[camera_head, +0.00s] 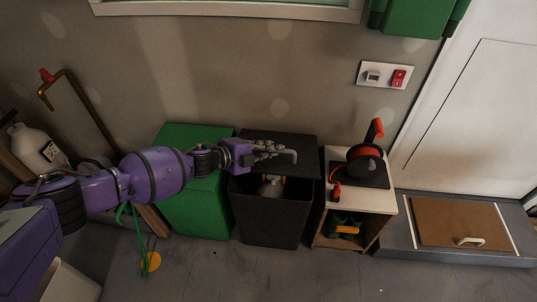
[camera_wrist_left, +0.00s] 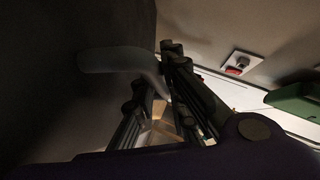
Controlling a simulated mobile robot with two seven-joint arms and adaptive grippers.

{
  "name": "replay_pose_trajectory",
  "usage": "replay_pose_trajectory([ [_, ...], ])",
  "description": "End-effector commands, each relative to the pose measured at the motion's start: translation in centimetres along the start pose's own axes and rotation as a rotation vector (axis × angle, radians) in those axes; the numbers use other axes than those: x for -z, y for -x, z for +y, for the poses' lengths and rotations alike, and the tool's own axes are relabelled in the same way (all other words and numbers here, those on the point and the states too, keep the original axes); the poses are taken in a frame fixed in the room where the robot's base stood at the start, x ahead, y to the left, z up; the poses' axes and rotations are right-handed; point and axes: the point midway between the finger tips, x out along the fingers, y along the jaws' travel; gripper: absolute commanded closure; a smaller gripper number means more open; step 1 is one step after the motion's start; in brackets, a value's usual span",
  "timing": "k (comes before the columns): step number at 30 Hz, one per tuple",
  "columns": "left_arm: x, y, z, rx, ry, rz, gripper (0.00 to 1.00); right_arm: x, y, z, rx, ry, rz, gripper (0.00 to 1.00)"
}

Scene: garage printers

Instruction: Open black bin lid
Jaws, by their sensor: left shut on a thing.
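The black bin (camera_head: 268,220) stands on the floor against the wall. Its dark lid (camera_head: 300,142) is raised at the front, and a pale object (camera_head: 271,187) shows in the opening below it. My left gripper (camera_head: 280,153) reaches in from the left and is shut on the lid's grey handle. The left wrist view shows the handle (camera_wrist_left: 112,60) running from the dark lid surface (camera_wrist_left: 50,110) in between the fingers (camera_wrist_left: 158,95). The exact contact is partly hidden by the fingers. My right gripper is not in view.
A green bin (camera_head: 200,215) stands close on the left, under my arm. A small wooden shelf (camera_head: 335,155) with a black and red tool (camera_head: 366,160) stands close on the right. The wall is behind the lid. Floor in front is clear.

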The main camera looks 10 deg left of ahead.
Motion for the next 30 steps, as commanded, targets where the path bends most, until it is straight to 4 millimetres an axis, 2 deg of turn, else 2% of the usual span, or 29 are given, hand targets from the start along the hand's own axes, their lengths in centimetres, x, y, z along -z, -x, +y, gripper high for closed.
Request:
replay_pose_trajectory([
  [1, 0.1, 0.2, -2.0, -0.018, 0.007, -0.003, 1.0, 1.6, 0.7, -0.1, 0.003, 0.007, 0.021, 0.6],
  [6, -0.1, 0.0, -4.1, -0.088, 0.079, -0.003, 1.0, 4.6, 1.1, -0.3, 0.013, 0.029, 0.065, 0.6],
  [8, -0.2, -0.1, -4.6, -0.109, 0.101, -0.003, 1.0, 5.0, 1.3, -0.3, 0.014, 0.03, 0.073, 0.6],
  [16, -0.6, -0.5, -6.1, -0.171, 0.168, -0.001, 1.0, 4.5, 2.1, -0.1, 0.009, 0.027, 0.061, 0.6],
  [30, -0.7, -0.6, -6.2, -0.184, 0.182, 0.0, 1.0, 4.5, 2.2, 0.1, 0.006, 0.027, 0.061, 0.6],
])
